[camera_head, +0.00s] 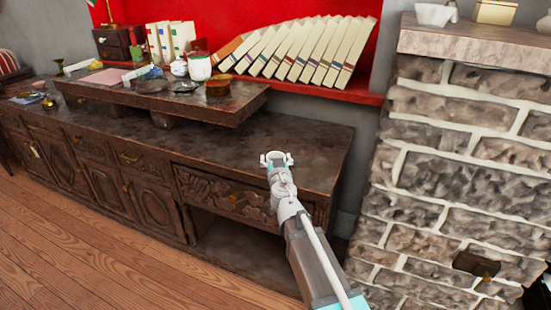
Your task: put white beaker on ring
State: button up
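A white beaker-like cup (200,67) with a dark greenish top stands upright on the raised dark wooden shelf (235,108), near its back edge. A round brown-gold object (218,85) sits just to its right and front; I cannot tell whether it is the ring. A flat dark round piece (184,87) lies in front of the cup. My gripper (276,158) is over the right part of the lower cabinet, right of and nearer than the shelf. Its fingers are apart, with nothing seen between them, and it is well away from the cup.
A small white pot (179,68) stands just left of the cup. Leaning books (305,50) line the red niche behind. A brick pillar (455,170) rises at the right. The cabinet top (310,140) around my gripper is clear.

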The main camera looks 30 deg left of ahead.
dwell(0.4)
jog(key=v, duration=1.3)
jog(key=shift+s+d, duration=0.2)
jog(key=shift+s, duration=0.2)
jog(key=shift+w+d, duration=0.1)
dwell(0.4)
